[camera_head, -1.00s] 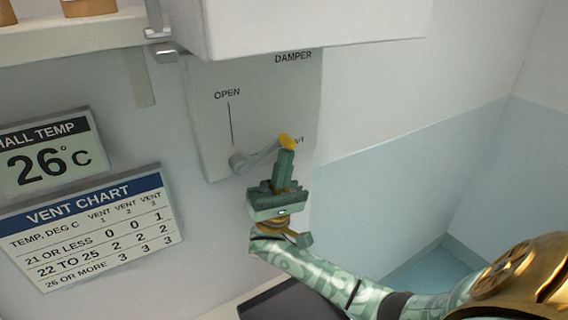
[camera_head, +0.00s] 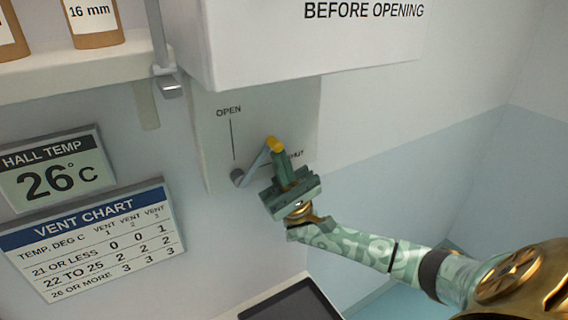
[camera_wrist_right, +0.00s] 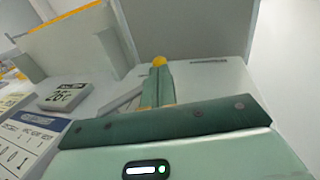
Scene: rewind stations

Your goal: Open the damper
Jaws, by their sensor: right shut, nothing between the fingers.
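The damper panel (camera_head: 212,130) is on the wall, with an OPEN mark at upper left and a SHUT mark at right. Its grey lever (camera_head: 254,164) runs from a pivot at lower left up and right to a yellow tip (camera_head: 274,144), between the two marks and nearer SHUT. My right gripper (camera_head: 279,158) is shut and empty, its fingertips against or just beside the lever's tip, on the SHUT side. The fingers partly cover the SHUT word. The yellow tip (camera_wrist_right: 159,62) shows just beyond the fingers in the right wrist view. My left gripper is not in view.
A white box (camera_head: 300,50) lettered BEFORE OPENING juts out above the panel. A hall temperature display (camera_head: 55,168) reading 26 °C and a vent chart (camera_head: 95,235) are at left. A shelf (camera_head: 70,65) holds brown-based containers. A dark-screened tablet-like object (camera_head: 290,303) is below.

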